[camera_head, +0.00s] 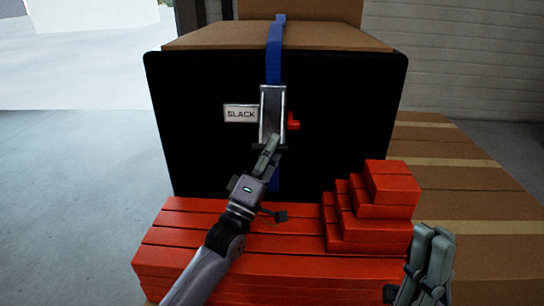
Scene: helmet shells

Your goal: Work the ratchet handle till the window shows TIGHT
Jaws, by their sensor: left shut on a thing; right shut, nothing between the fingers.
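The ratchet (272,112) is a grey metal piece on a blue strap (275,62), against a black panel (190,95). A white window (240,113) to its left reads SLACK. A small red part (293,121) sticks out on its right. My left gripper (270,145) is shut on the dark handle bar (281,147) at the ratchet's lower end; the fingers partly hide the bar. My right gripper (438,240) is shut and empty at the lower right, apart from the ratchet.
Red planks (180,235) lie in front of the panel, with a stepped stack of red blocks (392,182) at right. Cardboard boxes (465,195) stand further right. A carton (230,36) is behind the panel. Open floor (70,200) lies at left.

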